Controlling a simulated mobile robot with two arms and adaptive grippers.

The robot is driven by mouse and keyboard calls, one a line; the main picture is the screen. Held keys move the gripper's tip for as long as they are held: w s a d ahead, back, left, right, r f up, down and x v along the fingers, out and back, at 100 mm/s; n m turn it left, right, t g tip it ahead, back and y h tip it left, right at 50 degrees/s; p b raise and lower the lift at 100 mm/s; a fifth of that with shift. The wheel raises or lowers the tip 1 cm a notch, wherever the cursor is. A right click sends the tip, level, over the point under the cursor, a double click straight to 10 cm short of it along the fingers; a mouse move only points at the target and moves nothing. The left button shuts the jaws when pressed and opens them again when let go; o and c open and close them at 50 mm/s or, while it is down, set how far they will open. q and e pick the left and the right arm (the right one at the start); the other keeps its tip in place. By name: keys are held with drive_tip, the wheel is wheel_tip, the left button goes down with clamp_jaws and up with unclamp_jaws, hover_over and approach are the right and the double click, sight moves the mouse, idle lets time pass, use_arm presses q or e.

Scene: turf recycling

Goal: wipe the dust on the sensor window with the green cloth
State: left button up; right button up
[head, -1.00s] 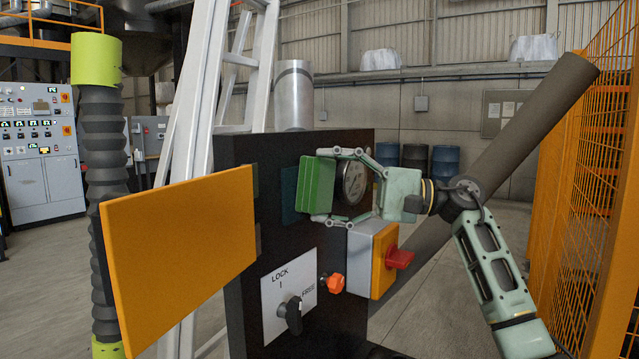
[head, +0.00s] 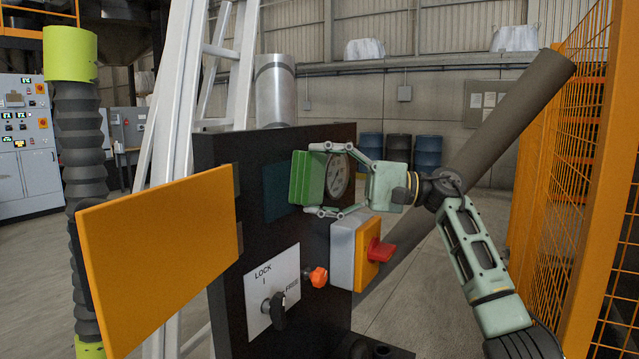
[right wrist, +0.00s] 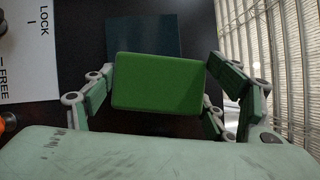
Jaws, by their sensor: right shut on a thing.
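The green cloth (head: 305,178) looks like a thick green block. My right gripper (head: 314,180) is shut on it, one finger above and one below in the head view. The cloth also shows between the fingers in the right wrist view (right wrist: 158,82). The sensor window (head: 277,190) is a dark teal square on the black panel, just left of the cloth and partly behind it. In the right wrist view the window (right wrist: 145,36) lies beyond the cloth's upper edge. I cannot tell whether cloth and window touch. No dust can be made out. My left gripper is out of view.
The black panel (head: 225,155) also carries a round gauge (head: 338,178) behind my right fingers, a box with a red switch (head: 378,251), an orange knob (head: 318,277) and a lock plate (head: 262,288). An orange plate (head: 160,255) juts out left. Orange mesh fencing stands right.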

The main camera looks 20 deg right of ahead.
drive_tip(key=shift+s+a+f+b, duration=0.35)
drive_tip(key=shift+a+b, duration=0.05)
drive_tip(key=shift+a, duration=0.05)
drive_tip(key=shift+s+a+r+b, duration=0.25)
drive_tip(key=shift+s+a+b, duration=0.35)
drive_tip(key=shift+a, duration=0.1)
drive_tip(key=shift+s+a+f+b, duration=0.1)
drive_tip(key=shift+s+a+b, duration=0.4)
drive_tip(key=shift+a+b, duration=0.25)
drive_tip(key=shift+s+a+b, duration=0.35)
drive_tip(key=shift+s+a, duration=0.15)
drive_tip(key=shift+a, duration=0.15)
drive_tip(key=shift+s+a+b, duration=0.65)
drive_tip(key=shift+a+b, duration=0.05)
drive_tip(key=shift+a, duration=0.05)
drive_tip(key=shift+s+a, duration=0.45)
drive_tip(key=shift+a, duration=0.15)
drive_tip(key=shift+b, duration=0.3)
